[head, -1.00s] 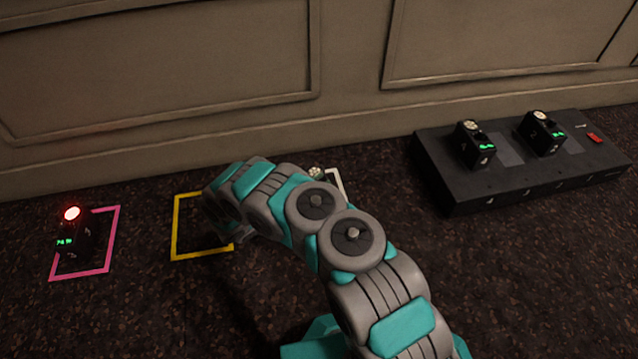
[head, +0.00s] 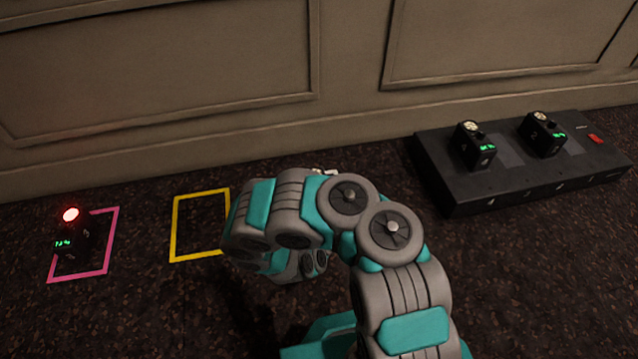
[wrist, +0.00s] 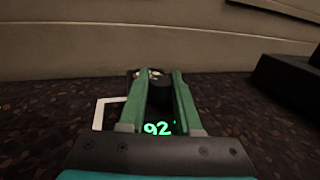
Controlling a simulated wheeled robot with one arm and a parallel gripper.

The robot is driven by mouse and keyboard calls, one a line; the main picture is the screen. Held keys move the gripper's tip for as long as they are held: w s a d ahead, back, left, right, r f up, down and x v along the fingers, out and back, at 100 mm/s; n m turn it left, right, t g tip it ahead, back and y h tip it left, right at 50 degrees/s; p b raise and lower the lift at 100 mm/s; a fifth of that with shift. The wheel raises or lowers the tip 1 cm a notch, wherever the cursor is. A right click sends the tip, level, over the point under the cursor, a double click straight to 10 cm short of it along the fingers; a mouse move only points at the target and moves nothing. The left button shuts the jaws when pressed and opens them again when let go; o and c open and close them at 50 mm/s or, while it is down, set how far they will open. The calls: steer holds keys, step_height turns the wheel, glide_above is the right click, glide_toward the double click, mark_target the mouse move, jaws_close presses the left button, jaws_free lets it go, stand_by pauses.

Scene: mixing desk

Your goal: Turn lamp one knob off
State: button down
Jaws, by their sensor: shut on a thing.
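In the wrist view, the two green fingers of my gripper (wrist: 161,77) are shut on a black knob (wrist: 160,98), one on each side. The knob is on a small dark lamp unit with a green display (wrist: 158,128) that reads about 92. A pale lamp top shows behind the knob. The lamp unit stands by a white floor outline (wrist: 108,100). I cannot read its number. In the head view, my arm hides my gripper and most of this unit.
A lamp unit with a red light (head: 71,215) stands in a pink outline (head: 108,240) at left. A yellow outline (head: 175,230) is empty. A black console (head: 470,195) at right holds two lamp units (head: 475,147). A panelled wall (head: 200,60) runs behind.

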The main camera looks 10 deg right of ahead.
steer(key=n+y, duration=0.2)
steer(key=y, duration=0.1)
steer(key=shift+d+f+t, duration=0.1)
steer(key=shift+d+t, duration=0.05)
steer(key=shift+t, duration=0.15)
steer(key=shift+n+y, duration=0.5)
steer(key=shift+y, duration=0.7)
steer(key=c, duration=0.6)
jaws_free()
